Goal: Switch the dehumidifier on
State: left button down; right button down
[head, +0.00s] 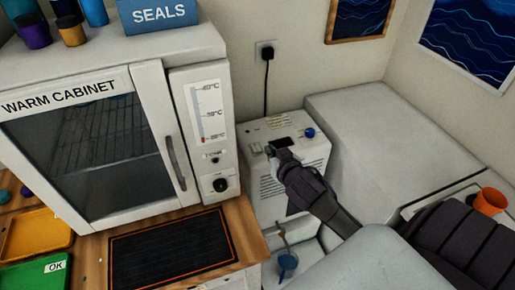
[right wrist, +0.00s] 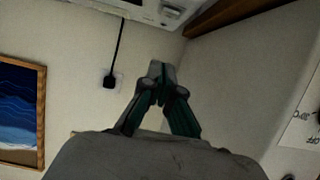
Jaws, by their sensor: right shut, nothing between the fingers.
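The dehumidifier (head: 262,188) is a white box standing right of the warm cabinet. Its top has a dark display (head: 281,142), a blue knob (head: 309,132) and a small pale switch-like part (head: 256,148). My right gripper (head: 273,148) is shut and empty, with its tips over the front part of this top, close to the pale part. I cannot tell whether they touch it. The gripper hides part of the panel. In the right wrist view, the shut fingers (right wrist: 159,70) point towards an edge of the dehumidifier (right wrist: 150,10). My left gripper is out of view.
The warm cabinet (head: 152,140) stands close on the left, above a dark mat (head: 170,252) on the wooden bench. A black cord runs up to a wall socket (head: 266,50). A large pale block (head: 365,125) is on the right, with an orange cup (head: 490,201) near it.

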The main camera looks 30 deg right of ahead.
jog(key=shift+w, duration=0.1)
jog(key=p, duration=0.2)
send_over(260, 156)
notch_tip(260, 156, down, 3)
jog(key=shift+w+f, duration=0.15)
notch_tip(260, 156, down, 3)
jog(key=shift+r, duration=0.1)
jog(key=shift+s+f, duration=0.2)
jog(key=shift+f, duration=0.55)
